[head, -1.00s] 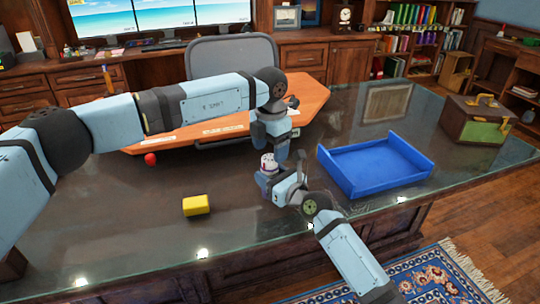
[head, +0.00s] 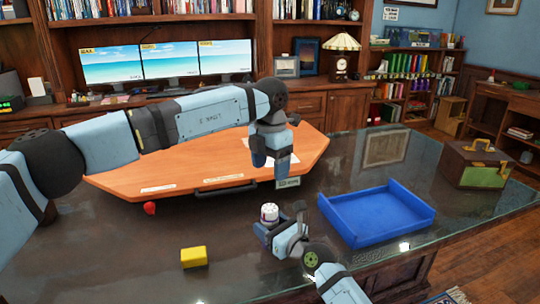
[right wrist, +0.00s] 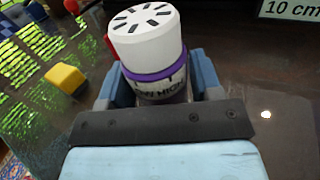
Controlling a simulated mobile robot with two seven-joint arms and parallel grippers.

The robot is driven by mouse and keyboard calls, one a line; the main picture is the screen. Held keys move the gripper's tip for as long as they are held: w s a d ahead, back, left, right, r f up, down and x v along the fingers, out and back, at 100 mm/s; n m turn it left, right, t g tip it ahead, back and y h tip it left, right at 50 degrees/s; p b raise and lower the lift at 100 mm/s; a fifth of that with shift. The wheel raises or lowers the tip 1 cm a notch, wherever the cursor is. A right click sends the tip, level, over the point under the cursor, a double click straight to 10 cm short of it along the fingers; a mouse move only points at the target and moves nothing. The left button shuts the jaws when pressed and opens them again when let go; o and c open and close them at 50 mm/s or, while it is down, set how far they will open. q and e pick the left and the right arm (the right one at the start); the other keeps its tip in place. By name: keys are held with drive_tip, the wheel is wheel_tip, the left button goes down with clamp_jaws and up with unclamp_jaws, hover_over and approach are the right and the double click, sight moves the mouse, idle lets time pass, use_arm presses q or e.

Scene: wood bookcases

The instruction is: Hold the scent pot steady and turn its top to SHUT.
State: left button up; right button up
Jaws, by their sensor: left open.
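The scent pot (head: 269,212) stands upright with a white slotted top, a purple ring and a grey lower body. It shows large in the right wrist view (right wrist: 150,45), where lettering under the ring seems to read HIGH and is partly hidden. My right gripper (right wrist: 163,88) has a finger on each side of the lower body and is shut on it; the top is clear of the fingers.
A blue tray (head: 378,212) lies right of the pot. A yellow block (head: 194,257) and a red object (head: 150,208) are on the left. An orange-brown desk board (head: 205,160) lies behind, with a 10 cm label (head: 287,183). A green-brown box (head: 477,164) stands far right.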

drive_tip(key=o, duration=0.3)
